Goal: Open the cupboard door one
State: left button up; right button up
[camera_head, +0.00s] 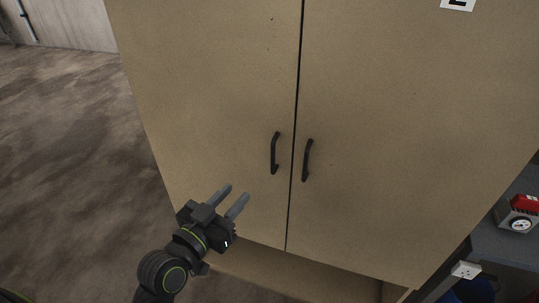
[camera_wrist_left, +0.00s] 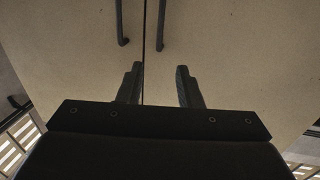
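A tan cupboard has a left door (camera_head: 205,85) and a right door (camera_head: 410,120), both shut with a thin dark gap between them. The left door has a black upright bar handle (camera_head: 275,153), and the right door has a matching handle (camera_head: 307,160). My left gripper (camera_head: 234,195) is open and empty, below and left of the left handle. In the left wrist view, the left handle (camera_wrist_left: 122,25) and right handle (camera_wrist_left: 161,25) show beyond the open fingers, which straddle the door gap. My right gripper is in neither view.
A white label with a partly cut-off black mark (camera_head: 458,3) is on the right door. A dark shelf (camera_head: 510,240) at the right carries a red device with a dial (camera_head: 520,215). Bare floor (camera_head: 70,150) lies open to the left.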

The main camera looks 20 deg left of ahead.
aim_at(272, 155)
pick_arm(q)
jog(key=p+x, duration=0.3)
jog(key=x, duration=1.2)
jog(key=shift+w+d, duration=0.15)
jog(key=shift+w, duration=0.25)
grip_shut()
